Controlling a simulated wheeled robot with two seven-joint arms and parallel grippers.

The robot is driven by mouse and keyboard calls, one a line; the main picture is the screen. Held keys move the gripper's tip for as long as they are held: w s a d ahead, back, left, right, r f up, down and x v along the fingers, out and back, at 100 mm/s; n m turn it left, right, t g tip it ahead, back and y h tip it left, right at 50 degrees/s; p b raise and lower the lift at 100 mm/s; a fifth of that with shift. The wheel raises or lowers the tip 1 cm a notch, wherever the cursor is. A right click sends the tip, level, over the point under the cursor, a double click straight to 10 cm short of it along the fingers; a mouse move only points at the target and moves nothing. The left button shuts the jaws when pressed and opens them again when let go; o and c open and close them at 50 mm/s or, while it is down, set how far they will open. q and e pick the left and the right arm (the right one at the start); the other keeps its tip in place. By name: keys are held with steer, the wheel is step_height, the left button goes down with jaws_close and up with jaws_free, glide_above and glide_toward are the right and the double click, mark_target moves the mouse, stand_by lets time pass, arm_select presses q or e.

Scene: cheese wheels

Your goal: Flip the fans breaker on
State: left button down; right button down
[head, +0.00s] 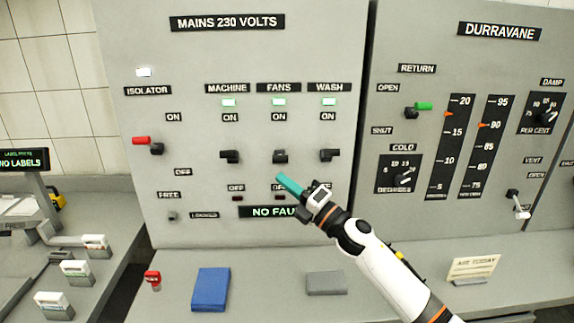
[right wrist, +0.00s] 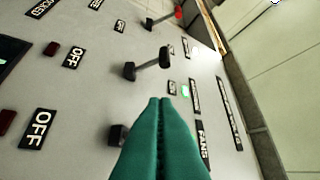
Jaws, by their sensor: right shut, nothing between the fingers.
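The fans breaker (head: 280,156) is a black lever in the middle of three on the grey mains panel (head: 310,60). It stands level with its two neighbours, and the green lamp (head: 279,102) under the FANS label is lit. My right gripper (head: 279,177), with teal fingers, is shut and empty just below the lever; I cannot tell whether it touches. It partly hides the OFF label. In the right wrist view the shut fingers (right wrist: 160,102) cover much of the fans breaker (right wrist: 117,135); its base shows at their left. My left gripper is not in view.
The machine breaker (head: 230,156) and wash breaker (head: 329,155) flank the fans lever closely. A red-tipped isolator lever (head: 143,141) is farther left. A partly covered display (head: 262,212) reads "NO FAU". A blue book (head: 210,288) and grey block (head: 326,283) lie on the ledge below.

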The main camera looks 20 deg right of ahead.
mark_target(280, 158)
steer(key=w+r, duration=0.1)
steer(key=w+d+r+p, duration=0.1)
steer(key=r, duration=0.1)
steer(key=shift+w+d+r, duration=0.1)
steer(key=shift+w+r, duration=0.15)
steer(key=shift+r, duration=0.05)
stand_by(0.4)
